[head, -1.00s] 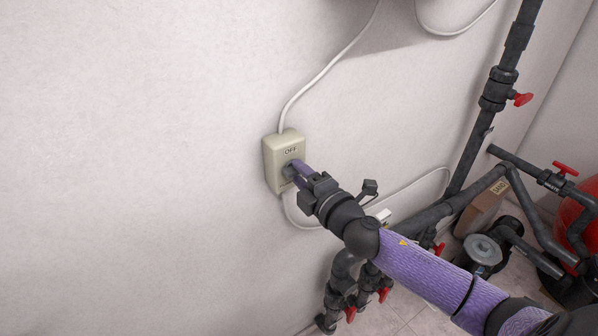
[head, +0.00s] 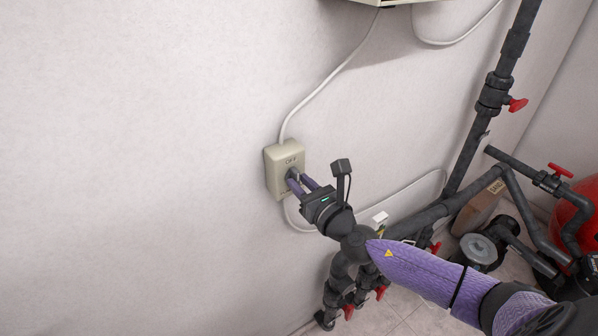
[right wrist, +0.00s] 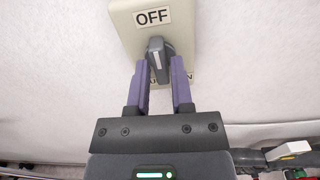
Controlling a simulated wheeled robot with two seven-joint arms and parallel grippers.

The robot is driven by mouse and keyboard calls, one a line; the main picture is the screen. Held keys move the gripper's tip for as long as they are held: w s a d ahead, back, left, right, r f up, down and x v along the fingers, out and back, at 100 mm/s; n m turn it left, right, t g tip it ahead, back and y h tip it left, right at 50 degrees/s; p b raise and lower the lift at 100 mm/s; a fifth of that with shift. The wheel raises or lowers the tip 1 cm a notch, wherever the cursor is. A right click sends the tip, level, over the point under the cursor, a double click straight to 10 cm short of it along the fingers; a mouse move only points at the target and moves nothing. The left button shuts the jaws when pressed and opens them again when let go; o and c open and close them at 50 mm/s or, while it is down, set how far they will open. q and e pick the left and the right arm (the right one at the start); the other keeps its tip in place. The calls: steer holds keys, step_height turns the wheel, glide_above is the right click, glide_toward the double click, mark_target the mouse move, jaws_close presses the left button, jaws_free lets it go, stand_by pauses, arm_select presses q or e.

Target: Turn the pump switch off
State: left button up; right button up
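The pump switch is a beige box (head: 280,175) on the wall with a dark rotary knob (head: 292,173). The right wrist view shows the box (right wrist: 126,22), an OFF label (right wrist: 152,17) above the knob (right wrist: 157,58), and a lower label mostly hidden by my fingers. The knob's pale mark points up toward OFF, slightly tilted. My right gripper (head: 301,184) is at the box with its two purple fingers apart. In the right wrist view the fingertips (right wrist: 160,64) stand on either side of the knob's lower part, with a gap between them. My left gripper is not in view.
A white cable (head: 325,78) runs up the wall from the box. Dark pipes (head: 480,135) with red valve handles (head: 517,104) stand to the right, near a red tank (head: 575,212). The wall left of the box is bare.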

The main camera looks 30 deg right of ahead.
steer(key=shift+o, duration=0.6)
steer(key=shift+f, duration=0.15)
steer(key=shift+s, duration=0.15)
steer(key=s, duration=0.5)
steer(key=shift+s+d, duration=0.25)
steer(key=shift+s, duration=0.1)
